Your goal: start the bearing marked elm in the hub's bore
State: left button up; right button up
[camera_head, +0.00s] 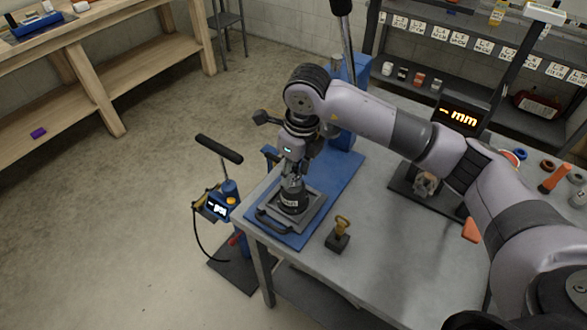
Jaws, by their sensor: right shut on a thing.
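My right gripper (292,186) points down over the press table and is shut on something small. Directly below it is a dark round hub (291,204) with a small pale label, too small to read. The hub sits on a grey plate (315,211) with a black handle, on the blue press base (338,184). The bearing is mostly hidden by the fingers. I cannot tell whether it touches the hub's bore or is apart from it. My left gripper is not in view.
The blue press column (342,138) stands just behind the gripper. A brass-handled tool (341,232) stands right of the plate. A display reading "mm" (463,117) and small parts are further right. A blue hand pump (230,190) stands left of the table. The front tabletop is clear.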

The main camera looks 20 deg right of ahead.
aim_at(297, 176)
jog(key=shift+f+b, duration=0.95)
jog(key=shift+f, duration=0.2)
jog(key=o, duration=1.3)
jog(key=r, duration=0.7)
jog(key=shift+s+d+r, duration=0.3)
jog(key=shift+s+f, duration=0.1)
